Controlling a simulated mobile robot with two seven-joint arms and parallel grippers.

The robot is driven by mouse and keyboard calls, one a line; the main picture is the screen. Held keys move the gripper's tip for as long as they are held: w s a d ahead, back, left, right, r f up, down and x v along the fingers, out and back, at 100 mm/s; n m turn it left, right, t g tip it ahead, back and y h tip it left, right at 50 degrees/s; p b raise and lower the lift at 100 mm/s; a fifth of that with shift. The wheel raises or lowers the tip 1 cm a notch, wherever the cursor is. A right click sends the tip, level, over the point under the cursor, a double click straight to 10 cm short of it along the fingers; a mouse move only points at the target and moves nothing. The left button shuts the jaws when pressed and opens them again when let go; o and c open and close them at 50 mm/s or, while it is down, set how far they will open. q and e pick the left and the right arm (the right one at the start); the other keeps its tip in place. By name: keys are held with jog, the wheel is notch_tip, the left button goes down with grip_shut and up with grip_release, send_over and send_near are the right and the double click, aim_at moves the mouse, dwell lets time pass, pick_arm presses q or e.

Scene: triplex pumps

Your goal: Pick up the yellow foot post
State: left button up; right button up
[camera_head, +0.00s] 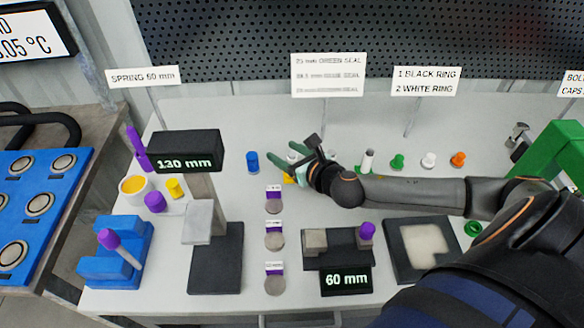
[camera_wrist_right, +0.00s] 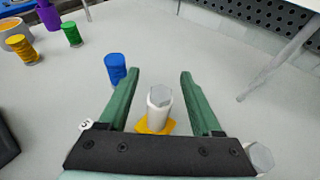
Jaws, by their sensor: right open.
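The yellow foot post stands upright on the table, a white post with a grey hexagonal top (camera_wrist_right: 160,98) and a yellow base. In the head view only a bit of its yellow foot (camera_head: 289,180) shows below my right gripper (camera_head: 281,155); the hand hides most of it. In the right wrist view my right gripper (camera_wrist_right: 160,73) is open, with its green fingers on either side of the post and gaps on both sides. My left gripper is not in view.
A blue cylinder (camera_head: 252,162) stands left of the hand, close to the left finger in the wrist view. A white post (camera_head: 367,161) and green, white and orange pieces stand to the right. The 130 mm stand (camera_head: 201,215) is at the left.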

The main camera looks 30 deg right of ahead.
jog(key=shift+w+f, duration=0.1)
jog(key=shift+w, duration=0.1)
jog(key=shift+c, duration=0.3)
grip_shut()
dwell(0.3)
